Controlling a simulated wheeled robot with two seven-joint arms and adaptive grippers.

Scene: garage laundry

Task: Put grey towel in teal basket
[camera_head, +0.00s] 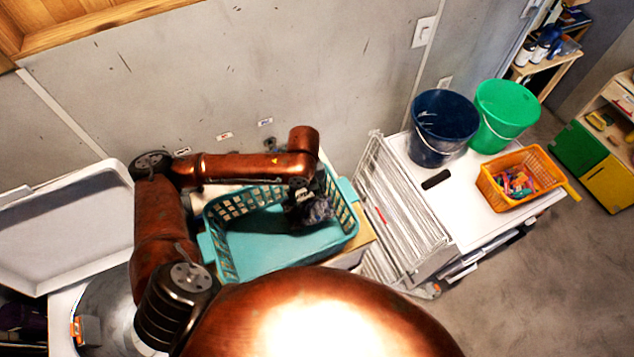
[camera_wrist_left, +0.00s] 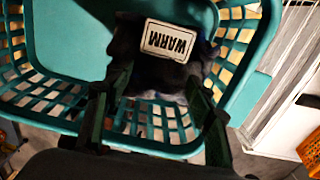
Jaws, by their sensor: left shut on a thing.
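The teal basket (camera_head: 262,245) stands open at the middle of the head view, and its lattice walls also show in the left wrist view (camera_wrist_left: 150,122). My left gripper (camera_head: 304,196) is over the right part of the basket, pointing down. It is shut on the grey towel (camera_head: 318,211), a dark crumpled bundle. In the left wrist view the towel (camera_wrist_left: 150,75) sits between the fingers, with a white "WARM" label on it. The towel is within the basket's outline; I cannot tell whether it touches the floor. My right gripper is not in view.
A white drying rack (camera_head: 385,215) stands right of the basket. Beyond it, a white surface holds a dark blue bucket (camera_head: 441,130), a green bucket (camera_head: 505,113) and an orange basket (camera_head: 500,195) with small colourful items. A raised white lid (camera_head: 65,235) is at left. The wall is behind.

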